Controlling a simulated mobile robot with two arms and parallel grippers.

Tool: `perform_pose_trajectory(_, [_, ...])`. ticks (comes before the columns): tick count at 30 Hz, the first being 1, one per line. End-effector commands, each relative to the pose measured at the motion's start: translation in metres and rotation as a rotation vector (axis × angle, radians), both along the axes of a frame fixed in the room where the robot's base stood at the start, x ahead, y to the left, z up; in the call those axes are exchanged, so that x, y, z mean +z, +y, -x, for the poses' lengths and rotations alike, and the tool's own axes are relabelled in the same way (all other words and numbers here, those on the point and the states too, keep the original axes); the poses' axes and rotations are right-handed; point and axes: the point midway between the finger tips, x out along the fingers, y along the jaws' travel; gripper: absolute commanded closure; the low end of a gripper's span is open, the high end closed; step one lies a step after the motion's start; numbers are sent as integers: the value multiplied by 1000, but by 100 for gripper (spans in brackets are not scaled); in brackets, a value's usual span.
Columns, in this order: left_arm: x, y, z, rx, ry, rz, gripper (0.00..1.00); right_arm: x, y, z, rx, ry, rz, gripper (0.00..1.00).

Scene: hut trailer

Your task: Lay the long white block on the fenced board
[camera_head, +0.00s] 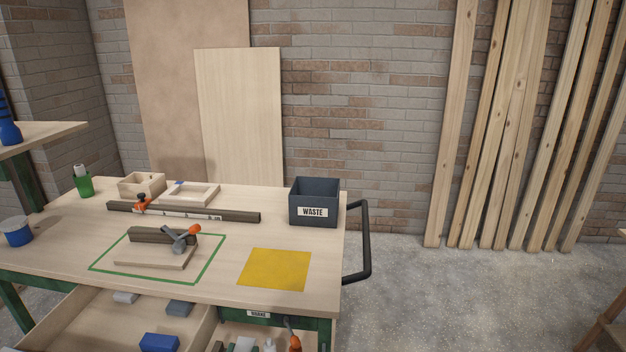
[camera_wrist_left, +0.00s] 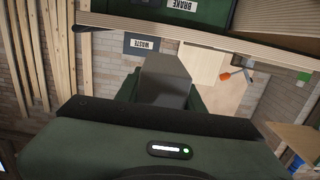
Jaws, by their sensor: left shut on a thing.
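In the left wrist view my left gripper (camera_wrist_left: 163,97) is shut on a long block (camera_wrist_left: 165,75) that looks grey there and points away from the camera. I cannot tell from its shade whether it is the white one. The gripper does not show in the head view. The fenced board (camera_head: 155,257) lies on the bench inside a green outline, with a dark bar (camera_head: 160,235) along its far side. A grey tool with an orange handle (camera_head: 182,238) lies across it. My right gripper is not in view.
A dark WASTE bin (camera_head: 313,202) stands at the bench's right rear. A yellow sheet (camera_head: 274,269) lies at the front right. A clamped dark rail (camera_head: 230,215) and wooden trays stand behind the board. An open drawer (camera_head: 85,318) with several blocks sticks out in front.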

Motion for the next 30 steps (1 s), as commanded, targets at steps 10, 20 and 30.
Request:
perform_pose_trajectory(10, [71,1,120,40,2,6,100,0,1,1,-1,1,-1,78])
perform_pose_trajectory(20, [116,12,162,75,1,3,100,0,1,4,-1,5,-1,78])
perform_pose_trajectory(30, [117,12,162,75,0,0,100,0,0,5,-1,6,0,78])
